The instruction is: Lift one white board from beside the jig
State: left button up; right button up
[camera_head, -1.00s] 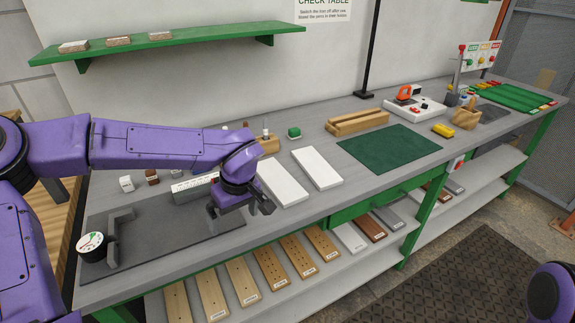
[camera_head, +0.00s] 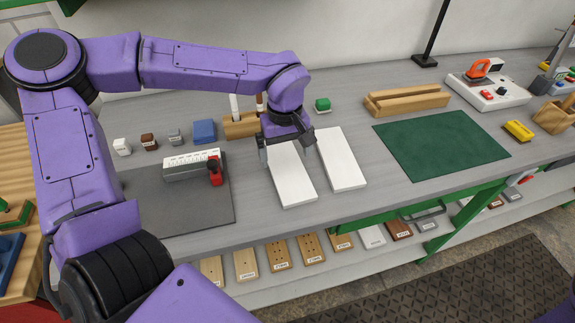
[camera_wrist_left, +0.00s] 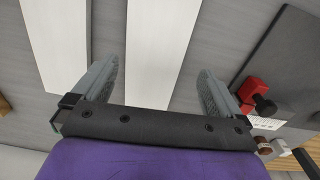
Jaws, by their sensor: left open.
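Two white boards lie side by side on the grey bench: the left board (camera_head: 292,187) and the right board (camera_head: 340,160). A light grey block with a scale and a red clamp (camera_head: 190,167), apparently the jig, sits on a dark mat to their left. My left gripper (camera_head: 287,153) is open over the far part of the left board, pointing down. In the left wrist view this board (camera_wrist_left: 160,50) shows between the open fingers (camera_wrist_left: 155,88), and the other board (camera_wrist_left: 52,40) lies outside them. I cannot tell the exact height. My right gripper is out of view.
A dark green mat (camera_head: 441,145) lies right of the boards, with a slotted wooden block (camera_head: 406,100) behind it. A wooden holder (camera_head: 240,127) and a small green item (camera_head: 322,105) stand behind the gripper. Labelled boards (camera_head: 278,254) lie on the lower shelf.

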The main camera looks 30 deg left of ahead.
aim_at(288, 170)
pick_arm(q)
notch_tip(288, 170, down, 3)
jog(key=shift+s+p, duration=0.15)
jog(key=shift+p, duration=0.15)
jog(key=w+f, duration=0.1)
jog(key=f, duration=0.2)
jog(key=shift+w, duration=0.4)
jog(key=shift+s+r, duration=0.15)
jog(key=shift+s, duration=0.2)
jog(key=shift+s+r, duration=0.1)
jog(key=shift+s, duration=0.05)
jog(key=c, duration=0.9)
